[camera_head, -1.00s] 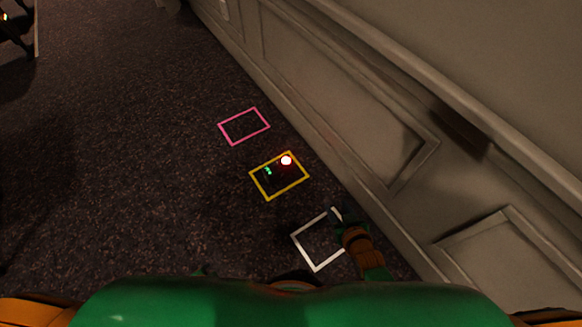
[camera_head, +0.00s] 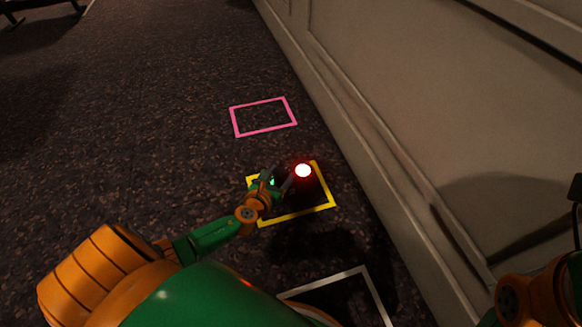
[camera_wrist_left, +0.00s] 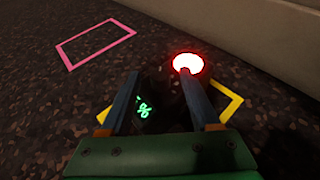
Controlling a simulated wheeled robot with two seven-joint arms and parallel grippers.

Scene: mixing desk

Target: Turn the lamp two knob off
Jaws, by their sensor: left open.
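A lamp (camera_head: 303,170) glows white with a red halo at the far right of a dark device inside a yellow floor outline (camera_head: 297,214). The lamp (camera_wrist_left: 187,62) also shows in the left wrist view, just beyond the right finger's tip. A green lit display with a percent-like sign (camera_wrist_left: 144,109) shows between my fingers. My left gripper (camera_head: 281,177) is open and empty, reaching over the device just left of the lamp; its fingers (camera_wrist_left: 160,76) are spread apart. I cannot make out a separate knob in the dark. Contact cannot be told.
A pink floor outline (camera_head: 263,117) lies empty beyond the yellow one. A white outline (camera_head: 362,272) lies nearer me. A panelled wall (camera_head: 430,120) runs along the right. My right arm (camera_head: 535,300) is at the lower right, its gripper unclear at the edge. Open carpet lies left.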

